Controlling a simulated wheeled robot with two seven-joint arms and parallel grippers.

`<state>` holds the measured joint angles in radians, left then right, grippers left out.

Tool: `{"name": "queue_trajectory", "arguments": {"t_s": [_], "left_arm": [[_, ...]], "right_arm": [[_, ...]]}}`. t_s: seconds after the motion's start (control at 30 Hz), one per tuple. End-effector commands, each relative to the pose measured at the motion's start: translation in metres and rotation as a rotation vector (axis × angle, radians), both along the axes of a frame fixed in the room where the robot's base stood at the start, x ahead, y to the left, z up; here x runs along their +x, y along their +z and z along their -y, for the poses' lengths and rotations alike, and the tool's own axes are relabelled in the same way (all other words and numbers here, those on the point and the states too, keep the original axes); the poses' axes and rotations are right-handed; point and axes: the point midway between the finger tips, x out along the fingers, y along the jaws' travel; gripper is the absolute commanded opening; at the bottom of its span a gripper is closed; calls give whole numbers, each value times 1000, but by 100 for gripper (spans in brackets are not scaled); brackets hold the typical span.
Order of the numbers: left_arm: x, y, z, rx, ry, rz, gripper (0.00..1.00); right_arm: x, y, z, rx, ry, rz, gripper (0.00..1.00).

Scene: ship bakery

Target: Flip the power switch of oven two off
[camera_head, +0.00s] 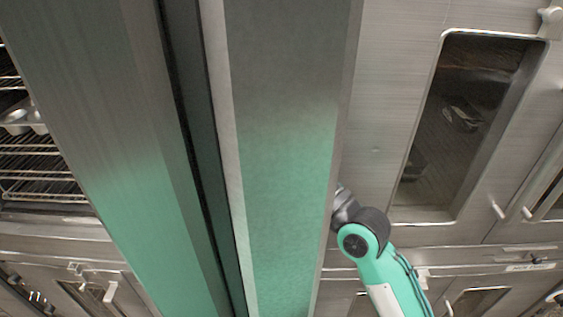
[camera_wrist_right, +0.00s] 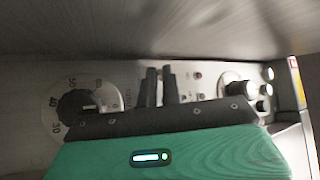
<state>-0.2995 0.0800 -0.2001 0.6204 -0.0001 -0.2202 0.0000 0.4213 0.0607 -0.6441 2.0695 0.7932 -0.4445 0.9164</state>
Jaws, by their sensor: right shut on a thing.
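My right gripper (camera_wrist_right: 160,75) reaches up to an oven control panel (camera_wrist_right: 115,75) in the right wrist view. Its two dark fingers stand close together, shut on a small part of the panel, which I take to be the power switch. The fingers hide that part, so I cannot see its position. In the head view my right arm shows at lower right, but its gripper is hidden. My left gripper is not in view. I cannot read an oven number.
A large dial (camera_wrist_right: 77,104) with numbers is left of the fingers; another knob (camera_wrist_right: 238,91) is on the right. A metal overhang (camera_wrist_right: 160,25) lies above the panel. In the head view, an oven door window (camera_head: 465,115) is at right and wire racks (camera_head: 35,165) at left.

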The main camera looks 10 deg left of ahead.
Motion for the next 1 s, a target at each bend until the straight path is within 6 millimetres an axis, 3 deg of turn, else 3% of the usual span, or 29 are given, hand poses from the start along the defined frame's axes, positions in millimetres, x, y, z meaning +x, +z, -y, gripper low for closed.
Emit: {"name": "queue_trajectory", "arguments": {"t_s": [0.4,0.47,0.77,1.0], "left_arm": [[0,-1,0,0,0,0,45],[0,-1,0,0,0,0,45],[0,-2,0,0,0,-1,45],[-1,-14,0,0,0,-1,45]], "right_arm": [[1,0,0,0,-2,5,0],[1,0,0,0,-2,5,15],[0,-1,1,0,0,5,15],[-14,-15,25,-2,-3,5,15]]}}
